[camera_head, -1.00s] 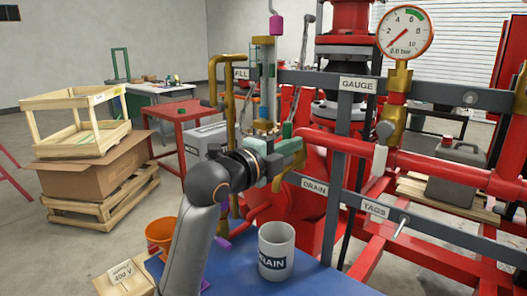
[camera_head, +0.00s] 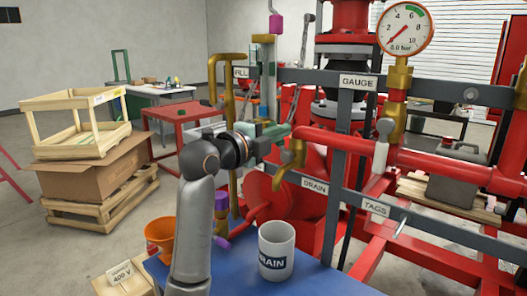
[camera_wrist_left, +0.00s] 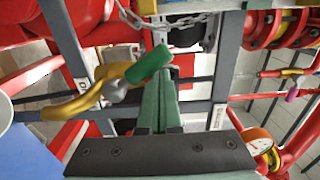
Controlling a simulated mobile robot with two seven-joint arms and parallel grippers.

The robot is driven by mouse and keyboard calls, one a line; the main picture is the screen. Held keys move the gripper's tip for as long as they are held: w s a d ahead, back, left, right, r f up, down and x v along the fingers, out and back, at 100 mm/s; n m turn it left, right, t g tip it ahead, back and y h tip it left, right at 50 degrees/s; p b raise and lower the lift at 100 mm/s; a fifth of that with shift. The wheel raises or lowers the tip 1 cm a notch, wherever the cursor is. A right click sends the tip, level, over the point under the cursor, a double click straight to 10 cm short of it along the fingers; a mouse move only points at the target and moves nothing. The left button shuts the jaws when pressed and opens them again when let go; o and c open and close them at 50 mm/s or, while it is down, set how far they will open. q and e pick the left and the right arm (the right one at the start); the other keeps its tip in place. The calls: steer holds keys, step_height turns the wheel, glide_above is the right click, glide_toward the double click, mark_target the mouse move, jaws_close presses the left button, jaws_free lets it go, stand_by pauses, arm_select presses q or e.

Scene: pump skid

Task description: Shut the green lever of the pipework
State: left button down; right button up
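The green lever (camera_wrist_left: 150,64) shows in the left wrist view as a short green grip joined to a brass tap (camera_wrist_left: 90,98). It lies slantwise at the tips of my left gripper (camera_wrist_left: 158,88), whose two green fingers are side by side with no clear gap. The grip looks in front of or against the fingertips, not between them; contact is unclear. In the head view my left gripper (camera_head: 280,132) is level above the brass tap (camera_head: 290,166), and I cannot separate the lever from the fingers. My right gripper is not in view.
Grey rails and posts labelled GAUGE (camera_head: 357,84), DRAIN (camera_head: 315,186) and TAGS (camera_head: 376,208) stand close around the tap. A white DRAIN cup (camera_head: 277,252) and an orange bucket (camera_head: 160,238) are below. A chain (camera_wrist_left: 160,20) hangs near the lever.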

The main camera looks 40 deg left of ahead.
arm_select(q)
steer(key=shift+a+f, duration=0.2)
steer(key=shift+a, duration=0.45)
steer(key=shift+a+f+b, duration=1.5)
steer(key=shift+a+f, duration=0.1)
steer(key=shift+f, duration=0.15)
steer(key=s+r+b, duration=0.1)
steer(key=s, duration=0.7)
steer(key=shift+s+a+r+b, duration=0.3)
steer(key=shift+s, duration=0.05)
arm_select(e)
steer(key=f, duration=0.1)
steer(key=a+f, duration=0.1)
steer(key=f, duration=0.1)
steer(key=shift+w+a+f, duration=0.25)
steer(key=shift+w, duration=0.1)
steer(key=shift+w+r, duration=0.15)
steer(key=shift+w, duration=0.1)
